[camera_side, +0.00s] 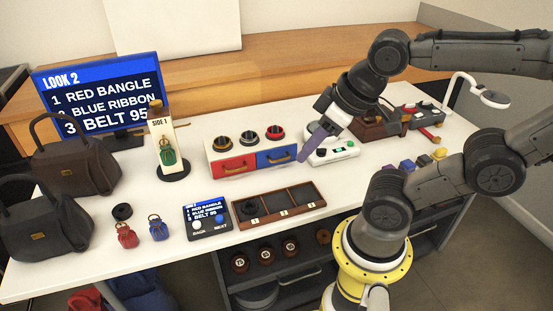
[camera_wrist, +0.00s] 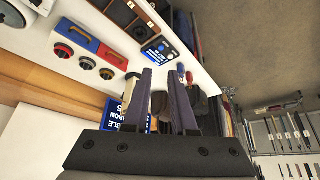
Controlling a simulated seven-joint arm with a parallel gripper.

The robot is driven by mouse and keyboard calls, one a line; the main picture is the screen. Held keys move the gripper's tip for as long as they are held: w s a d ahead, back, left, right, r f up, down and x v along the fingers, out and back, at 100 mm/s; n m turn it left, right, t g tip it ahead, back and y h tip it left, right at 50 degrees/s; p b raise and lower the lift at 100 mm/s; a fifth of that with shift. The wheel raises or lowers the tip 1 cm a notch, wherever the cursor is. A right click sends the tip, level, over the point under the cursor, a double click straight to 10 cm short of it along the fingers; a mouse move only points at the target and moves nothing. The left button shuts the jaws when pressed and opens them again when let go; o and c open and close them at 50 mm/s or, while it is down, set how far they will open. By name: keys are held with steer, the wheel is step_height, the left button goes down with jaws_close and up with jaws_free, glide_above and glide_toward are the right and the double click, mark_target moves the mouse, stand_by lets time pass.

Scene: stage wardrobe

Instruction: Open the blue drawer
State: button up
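The blue drawer (camera_side: 268,158) is the right half of a low white cabinet on the table, with a brass handle (camera_side: 281,158). Its front looks level with the red drawer (camera_side: 233,166) beside it, so it appears shut. In the wrist view the blue drawer (camera_wrist: 73,31) is at the upper left, off to the side of the fingers. My gripper (camera_side: 303,156) has purple fingers and hangs just right of the blue drawer in the side view, apart from its handle as far as I can tell. The wrist view shows the fingers (camera_wrist: 162,72) spread, with nothing between them.
Several bangles stand on the cabinet top. A white device (camera_side: 333,151) is right of the cabinet, partly behind my gripper. A brown compartment tray (camera_side: 306,204) lies in front. A small screen (camera_side: 208,218), tags, handbags and a ribbon stand (camera_side: 171,171) are left.

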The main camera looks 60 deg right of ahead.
steer(key=w+d+r+n+t, duration=0.15)
steer(key=w+r+n, duration=0.25)
steer(key=w+n, duration=0.4)
steer(key=n+g+h, duration=0.1)
steer(key=g, duration=0.5)
glide_above(281, 160)
steer(key=s+a, duration=0.2)
step_height(281, 160, down, 18)
steer(key=f, duration=0.4)
steer(key=w+d+f, duration=0.1)
steer(key=f, duration=0.4)
steer(key=w+d+f, duration=0.1)
steer(key=f, duration=0.3)
steer(key=shift+f, duration=0.2)
steer(key=shift+c, duration=0.2)
jaws_close()
steer(key=shift+a, duration=0.1)
